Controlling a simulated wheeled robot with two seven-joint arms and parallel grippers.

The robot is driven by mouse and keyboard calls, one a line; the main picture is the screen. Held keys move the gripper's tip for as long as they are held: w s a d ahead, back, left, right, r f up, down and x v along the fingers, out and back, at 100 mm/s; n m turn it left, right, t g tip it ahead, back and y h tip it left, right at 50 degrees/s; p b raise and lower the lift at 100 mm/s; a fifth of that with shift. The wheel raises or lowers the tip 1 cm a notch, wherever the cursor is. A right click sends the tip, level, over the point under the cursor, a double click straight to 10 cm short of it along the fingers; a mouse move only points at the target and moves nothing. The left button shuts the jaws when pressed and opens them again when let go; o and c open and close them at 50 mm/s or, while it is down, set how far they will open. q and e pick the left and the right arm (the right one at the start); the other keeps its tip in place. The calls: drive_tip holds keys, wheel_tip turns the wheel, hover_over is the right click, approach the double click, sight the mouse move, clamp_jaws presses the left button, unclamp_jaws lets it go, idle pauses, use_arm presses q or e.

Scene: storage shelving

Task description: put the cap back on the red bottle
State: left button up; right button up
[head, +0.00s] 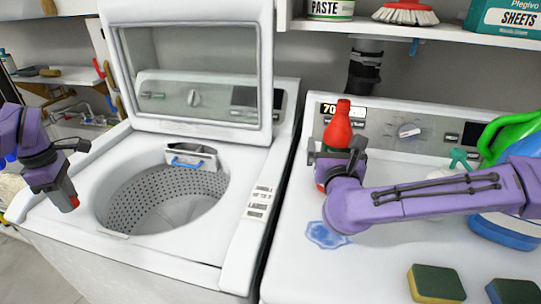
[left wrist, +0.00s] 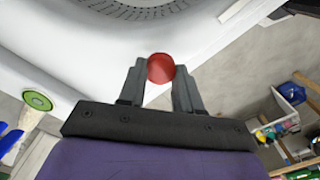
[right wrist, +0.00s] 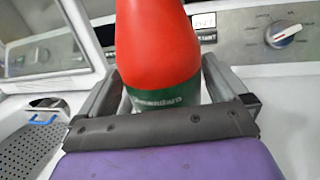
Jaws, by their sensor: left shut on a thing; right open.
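The red bottle (head: 338,126) stands upright on the right-hand machine's white top, with a green band low on its body. In the right wrist view the bottle (right wrist: 158,45) is between the fingers of my right gripper (right wrist: 160,85), which is open around it. The bottle's top is out of frame there. The red cap (left wrist: 160,68) is held between the fingertips of my left gripper (left wrist: 158,80), which is shut on it. In the head view my left gripper (head: 70,190) is over the left edge of the open washer, well apart from the bottle.
The open washer (head: 245,215) has its lid (head: 192,75) raised. A blue spill (head: 326,235) lies in front of the bottle. Sponges (head: 436,283) lie at the front right. A green-capped jug (head: 510,135) and a spray bottle stand at right. A shelf (head: 415,30) hangs above.

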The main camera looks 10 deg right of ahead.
use_arm(q)
drive_tip(key=shift+w+d+r, duration=0.1)
drive_tip(key=shift+w, duration=0.45)
use_arm(e)
drive_tip(key=shift+w+d, duration=0.35)
drive_tip(key=shift+w, duration=0.3)
use_arm(q)
drive_tip(key=shift+w+d, duration=0.15)
drive_tip(key=shift+w, duration=0.15)
drive_tip(key=shift+s+r, duration=0.2)
drive_tip(key=shift+s, duration=0.35)
use_arm(e)
drive_tip(key=shift+s+d, duration=0.1)
drive_tip(key=shift+s, duration=0.15)
use_arm(q)
drive_tip(key=shift+a+f, duration=0.15)
drive_tip(key=shift+a, duration=0.1)
use_arm(e)
drive_tip(key=shift+w, duration=0.15)
drive_tip(key=c, duration=1)
use_arm(q)
drive_tip(key=shift+w, duration=0.1)
use_arm(e)
drive_tip(key=shift+f, duration=0.1)
clamp_jaws()
